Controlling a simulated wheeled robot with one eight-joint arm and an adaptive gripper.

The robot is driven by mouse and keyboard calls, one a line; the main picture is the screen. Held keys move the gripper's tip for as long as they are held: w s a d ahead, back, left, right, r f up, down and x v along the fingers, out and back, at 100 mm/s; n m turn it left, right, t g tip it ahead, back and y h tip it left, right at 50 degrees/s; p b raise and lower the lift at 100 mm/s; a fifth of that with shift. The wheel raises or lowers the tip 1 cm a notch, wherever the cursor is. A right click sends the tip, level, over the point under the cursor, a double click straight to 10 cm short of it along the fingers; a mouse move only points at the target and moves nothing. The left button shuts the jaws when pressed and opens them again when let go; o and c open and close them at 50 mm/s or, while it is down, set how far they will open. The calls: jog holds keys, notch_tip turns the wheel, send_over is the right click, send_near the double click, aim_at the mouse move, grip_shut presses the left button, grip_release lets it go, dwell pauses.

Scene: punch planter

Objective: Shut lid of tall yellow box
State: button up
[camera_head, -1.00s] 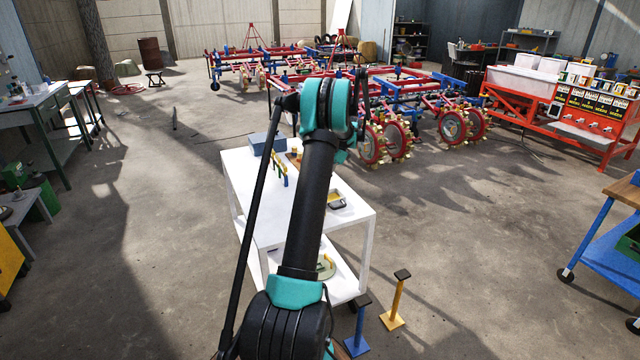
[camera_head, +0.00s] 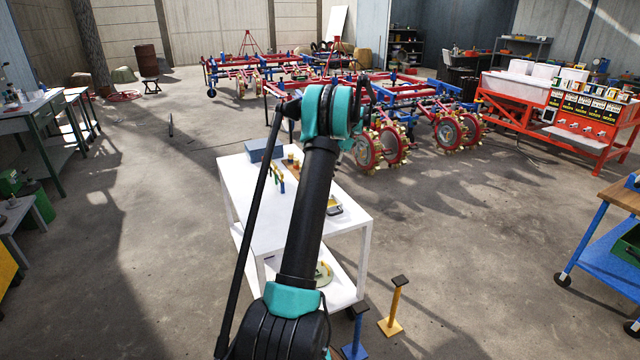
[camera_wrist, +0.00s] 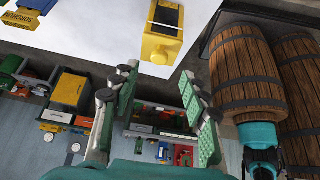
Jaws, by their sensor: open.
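In the wrist view a yellow box (camera_wrist: 161,49) with a long dark panel or opening and a small round knob is at the top, against a white surface. I cannot tell whether its lid stands open, or whether it is the tall yellow box. My gripper (camera_wrist: 166,92) is open and empty, its two green-padded fingers wide apart, below the box in the picture and apart from it. In the head view my arm hides the gripper and part of the white table (camera_head: 250,215); no tall yellow box can be made out clearly there.
The white table holds a blue-grey box (camera_head: 262,151) and small items. A yellow post (camera_head: 395,308) and a blue post (camera_head: 357,335) stand by its front right corner. Red-blue machinery (camera_head: 440,115) stands behind. Wooden barrels (camera_wrist: 238,70) show in the wrist view. Floor left of the table is clear.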

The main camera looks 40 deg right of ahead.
jog(key=shift+v, duration=1.9)
jog(key=a+m+h, duration=0.4)
jog(key=a+m, duration=0.4)
jog(key=a, duration=2.6)
jog(key=s+a+f+m+t+h, duration=0.1)
jog(key=s+a+f+m, duration=0.3)
jog(key=s+a, duration=0.5)
jog(key=s+a+f+m+t+h, duration=0.1)
jog(key=s+a+f+m, duration=0.3)
jog(key=s+a, duration=0.6)
jog(key=s+f+t, duration=0.1)
jog(key=s+f, duration=0.1)
jog(key=shift+s+a, duration=0.2)
jog(key=shift+s, duration=0.05)
